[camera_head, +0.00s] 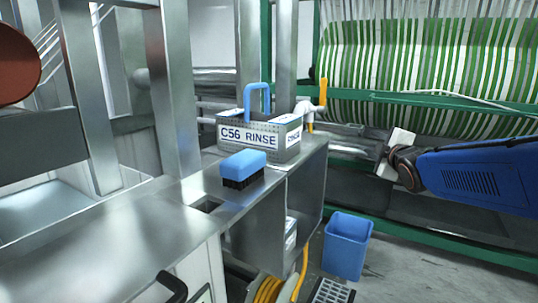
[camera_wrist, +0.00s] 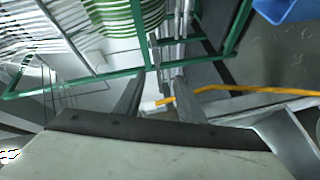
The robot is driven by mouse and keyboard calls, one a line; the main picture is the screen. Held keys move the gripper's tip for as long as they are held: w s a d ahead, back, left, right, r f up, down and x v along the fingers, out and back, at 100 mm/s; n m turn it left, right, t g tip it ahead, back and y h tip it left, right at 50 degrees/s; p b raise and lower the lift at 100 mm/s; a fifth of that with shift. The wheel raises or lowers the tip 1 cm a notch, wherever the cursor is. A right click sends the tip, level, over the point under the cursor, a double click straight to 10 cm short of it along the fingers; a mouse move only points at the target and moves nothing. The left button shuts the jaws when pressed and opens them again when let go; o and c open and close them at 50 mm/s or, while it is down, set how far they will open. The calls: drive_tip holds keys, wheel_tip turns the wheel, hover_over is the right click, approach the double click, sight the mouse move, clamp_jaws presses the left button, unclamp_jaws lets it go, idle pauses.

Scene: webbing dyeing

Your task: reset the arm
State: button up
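My gripper (camera_wrist: 157,88) shows in the wrist view with its two grey fingers apart and nothing between them. In the head view, my blue arm reaches in from the right. Its pale end (camera_head: 396,148) is in front of the green-and-white striped webbing roll (camera_head: 425,70), in the air and clear of the bench. The fingertips are too small to make out there.
A basket labelled C56 RINSE (camera_head: 250,137) with a blue handle and a blue brush (camera_head: 243,168) stand on the metal bench (camera_head: 150,225). A blue bin (camera_head: 347,245) stands on the floor beside a dark grate (camera_head: 331,292). Green rails (camera_head: 440,100) cross the webbing machine.

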drive_tip(key=s+a+f+m+g, duration=0.1)
drive_tip(key=s+f+m+g, duration=0.3)
drive_tip(key=s+f, duration=0.3)
drive_tip(key=s+a+f+m+g, duration=0.1)
drive_tip(key=s+f+m+g, duration=0.3)
drive_tip(key=s, duration=1.4)
drive_tip(key=s+a+f+m+g, duration=0.1)
drive_tip(key=s+f+m+g, duration=0.3)
drive_tip(key=s+f, duration=0.8)
drive_tip(key=s+m, duration=0.1)
drive_tip(key=m, duration=0.1)
drive_tip(key=shift+s+m, duration=0.2)
drive_tip(key=shift+m, duration=0.2)
drive_tip(key=shift+c, duration=0.6)
drive_tip(key=shift+a, duration=0.2)
